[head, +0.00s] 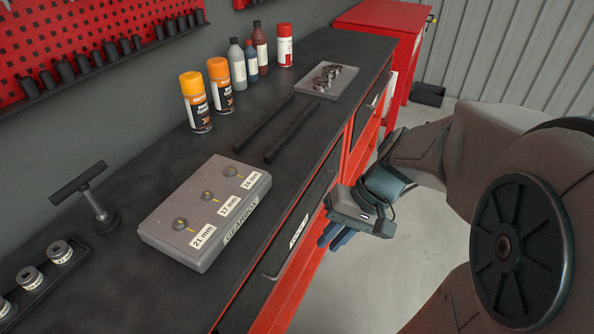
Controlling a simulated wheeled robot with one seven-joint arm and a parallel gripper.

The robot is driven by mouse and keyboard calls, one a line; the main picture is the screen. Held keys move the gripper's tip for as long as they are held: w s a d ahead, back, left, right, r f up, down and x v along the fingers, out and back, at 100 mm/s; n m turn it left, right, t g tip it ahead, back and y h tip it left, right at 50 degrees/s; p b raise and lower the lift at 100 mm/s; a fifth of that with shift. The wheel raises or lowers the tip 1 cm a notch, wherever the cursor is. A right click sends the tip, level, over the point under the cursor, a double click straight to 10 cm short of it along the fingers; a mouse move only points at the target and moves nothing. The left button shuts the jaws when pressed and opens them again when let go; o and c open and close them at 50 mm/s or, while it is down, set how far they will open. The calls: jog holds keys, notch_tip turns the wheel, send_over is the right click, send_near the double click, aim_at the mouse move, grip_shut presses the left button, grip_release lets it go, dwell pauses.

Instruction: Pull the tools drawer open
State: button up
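The workbench front has a near dark drawer (318,200) with a white label (299,231) too small to read and a long bar handle (274,274). A second dark drawer (366,112) sits farther along the front, with its own handle (379,89). Both look closed. I cannot tell from the labels which one is the tools drawer. My gripper (333,236) is beside the bench front, right of the near drawer, with its blue fingers pointing down and left. The fingers look close together. Whether they touch the handle or hold anything is not clear.
On the dark worktop (130,180) stand a grey socket block (205,215), spray cans (195,100), bottles, two black bars and a grey tray (345,85). A red cabinet (385,18) stands at the back. The floor (370,285) right of the bench is clear.

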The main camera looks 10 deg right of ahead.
jog(key=w+d+f+m+y+b, duration=0.1)
jog(key=w+f+y+b, duration=0.25)
jog(key=f, duration=0.25)
jog(key=m+t+y+b, duration=0.4)
jog(key=t+b, duration=0.4)
jog(key=t, duration=0.2)
send_near(315, 210)
jog(key=shift+h, duration=0.25)
jog(key=x, duration=1)
jog(key=shift+s+a+f, duration=0.1)
jog(key=shift+a, duration=0.1)
grip_shut()
